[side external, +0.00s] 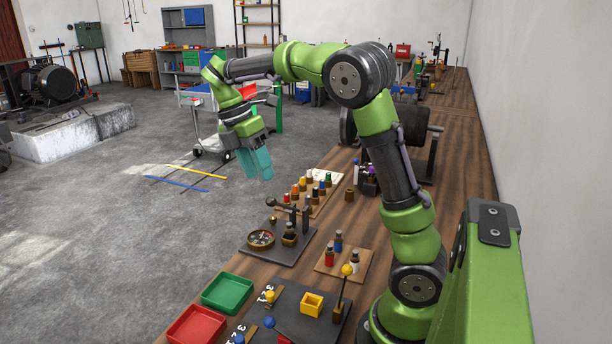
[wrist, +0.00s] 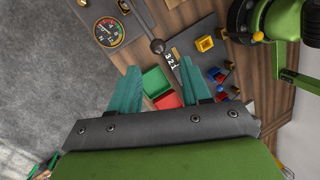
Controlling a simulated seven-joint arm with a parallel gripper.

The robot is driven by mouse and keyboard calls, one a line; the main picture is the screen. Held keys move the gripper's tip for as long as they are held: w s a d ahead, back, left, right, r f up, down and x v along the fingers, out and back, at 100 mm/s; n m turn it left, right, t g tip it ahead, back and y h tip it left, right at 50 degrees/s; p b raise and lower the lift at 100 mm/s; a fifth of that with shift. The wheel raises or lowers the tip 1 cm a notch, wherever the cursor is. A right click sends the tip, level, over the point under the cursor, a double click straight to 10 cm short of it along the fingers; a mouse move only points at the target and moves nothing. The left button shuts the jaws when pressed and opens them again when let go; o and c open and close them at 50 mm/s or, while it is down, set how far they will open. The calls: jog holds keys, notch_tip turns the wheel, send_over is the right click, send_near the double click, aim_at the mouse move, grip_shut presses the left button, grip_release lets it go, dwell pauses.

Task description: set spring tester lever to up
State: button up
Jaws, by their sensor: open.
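The spring tester is a dark base plate (side external: 285,252) on the bench carrying a round dial gauge (side external: 261,239) and a small post. Its lever (side external: 284,205) ends in a dark ball knob (side external: 271,202) and looks roughly level, pointing left from the post in the side view. My gripper (side external: 258,166) has teal fingers, is above and behind the tester in the side view, and holds nothing. The wrist view shows my gripper (wrist: 158,67) with its fingers spread apart.
Green (side external: 227,293) and red (side external: 196,326) trays and a dark plate with a yellow box (side external: 312,304) sit nearer the camera. A wooden rack of coloured pegs (side external: 312,196) is behind the tester. Open floor lies left.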

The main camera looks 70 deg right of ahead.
jog(key=w+a+f+m+g+h, duration=0.1)
jog(key=a+f+h, duration=0.3)
jog(key=f+h, duration=0.1)
jog(key=w+a+f+m+g+h, duration=0.1)
jog(key=a+f+m+h, duration=0.1)
jog(key=a+f+h, duration=0.2)
jog(key=a+f+m+g+h, duration=0.1)
jog(key=a+f+h, duration=0.3)
jog(key=f+h, duration=0.4)
jog(key=shift+w+a+f+m+g, duration=0.2)
jog(key=shift+w+f+m+g, duration=0.15)
jog(key=shift+m, duration=0.25)
jog(key=shift+a+f+n+h, duration=0.25)
jog(key=shift+a+n+h, duration=0.05)
jog(key=shift+a, duration=0.2)
jog(key=shift+c, duration=0.3)
